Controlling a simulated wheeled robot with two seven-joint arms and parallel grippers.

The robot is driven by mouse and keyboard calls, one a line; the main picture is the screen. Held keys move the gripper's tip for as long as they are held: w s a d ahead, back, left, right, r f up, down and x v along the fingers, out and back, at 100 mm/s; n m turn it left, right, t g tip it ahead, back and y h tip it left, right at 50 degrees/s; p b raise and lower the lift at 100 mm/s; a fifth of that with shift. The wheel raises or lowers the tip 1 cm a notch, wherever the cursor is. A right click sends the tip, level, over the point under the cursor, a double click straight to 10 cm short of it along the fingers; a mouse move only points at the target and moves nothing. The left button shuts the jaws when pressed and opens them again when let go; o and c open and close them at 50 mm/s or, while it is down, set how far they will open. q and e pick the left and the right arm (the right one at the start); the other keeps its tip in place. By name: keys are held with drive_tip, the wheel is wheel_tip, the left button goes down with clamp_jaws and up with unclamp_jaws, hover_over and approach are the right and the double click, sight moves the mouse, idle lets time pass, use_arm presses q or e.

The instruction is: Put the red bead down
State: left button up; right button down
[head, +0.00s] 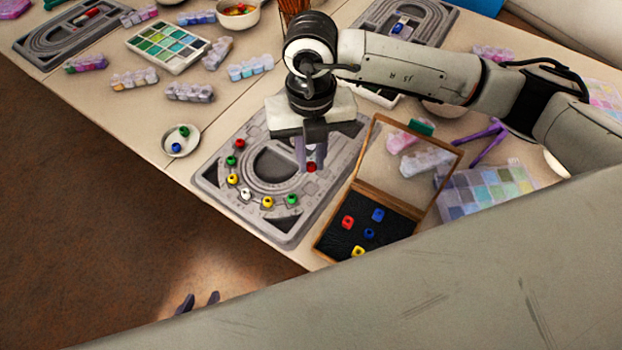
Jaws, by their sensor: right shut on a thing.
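My right gripper (312,159) is shut on a red bead (311,168), over the right part of the grey bead board (285,231). I cannot tell whether the bead touches the board.
An open wooden box (326,262) with red, blue and yellow beads stands right of the board. A saucer (169,149) with a green and a blue bead lies to its left. Clear plastic organisers, a palette box (132,43) and other boards crowd the table. My own arm covers the lower right.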

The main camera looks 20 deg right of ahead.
wheel_tip(320, 180, down, 7)
drive_tip(key=shift+f, duration=0.2)
idle(0.3)
